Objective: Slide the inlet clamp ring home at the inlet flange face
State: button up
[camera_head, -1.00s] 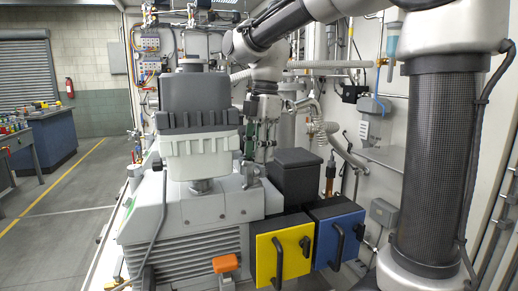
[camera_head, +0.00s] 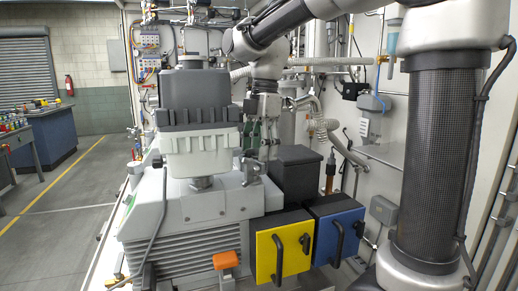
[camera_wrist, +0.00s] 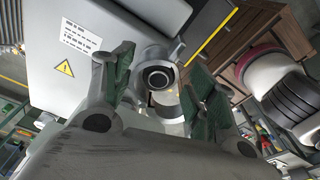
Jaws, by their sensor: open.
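My gripper (camera_wrist: 158,92) is open in the wrist view. Its two green-padded fingers stand apart on either side of a round metal port with a dark bore (camera_wrist: 157,79), which looks like the inlet flange. A pale metal part (camera_wrist: 167,104) sits just below the port between the fingers. I cannot tell whether it is the clamp ring, and no separate ring shows clearly. In the head view my gripper (camera_head: 268,138) hangs pointing down behind and right of the grey pump (camera_head: 198,115). It is above a small metal fitting (camera_head: 250,170) on the pump body.
A grey housing with a yellow warning label (camera_wrist: 65,68) lies close at the left in the wrist view. A black box (camera_head: 296,175) stands above yellow (camera_head: 270,255) and blue (camera_head: 322,240) panels with handles. Hoses and pipes (camera_head: 318,125) crowd the wall behind. Floor at left is clear.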

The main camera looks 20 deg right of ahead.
notch_tip(320, 180, up, 12)
jog(key=d, duration=0.1)
jog(key=shift+w+d, duration=0.2)
jog(key=shift+w, duration=0.05)
jog(key=shift+s+f, duration=0.1)
dwell(0.7)
